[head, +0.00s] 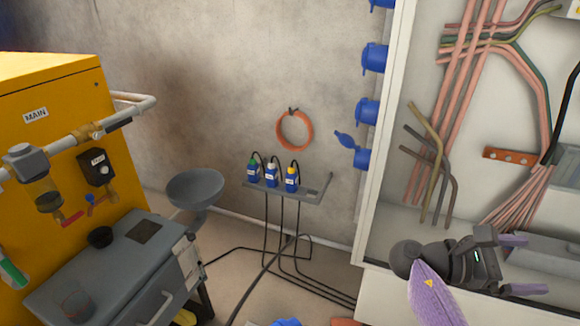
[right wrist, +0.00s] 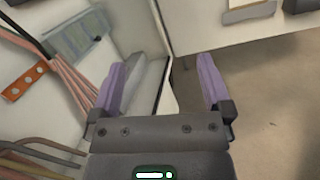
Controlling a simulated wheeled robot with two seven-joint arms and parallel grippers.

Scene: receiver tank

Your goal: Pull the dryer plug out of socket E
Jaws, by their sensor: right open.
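Several blue sockets (head: 366,111) run down the left side of the white cabinet; the lowest (head: 362,158) has its lid (head: 345,140) swung out to the left. No plug clearly shows in them, and no letter is readable. My right gripper (head: 520,265) is open and empty at the cabinet's lower front, well right of the sockets. Its purple fingers (right wrist: 162,82) show in the right wrist view. My left gripper is out of view.
The open cabinet (head: 384,215) holds pink and grey cables (head: 470,60) and an orange bar (head: 508,157). A yellow machine (head: 60,85) with pipes and a grey cabinet (head: 120,270) stand at left. An orange ring (head: 294,130) hangs on the wall. Cables lie on the floor.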

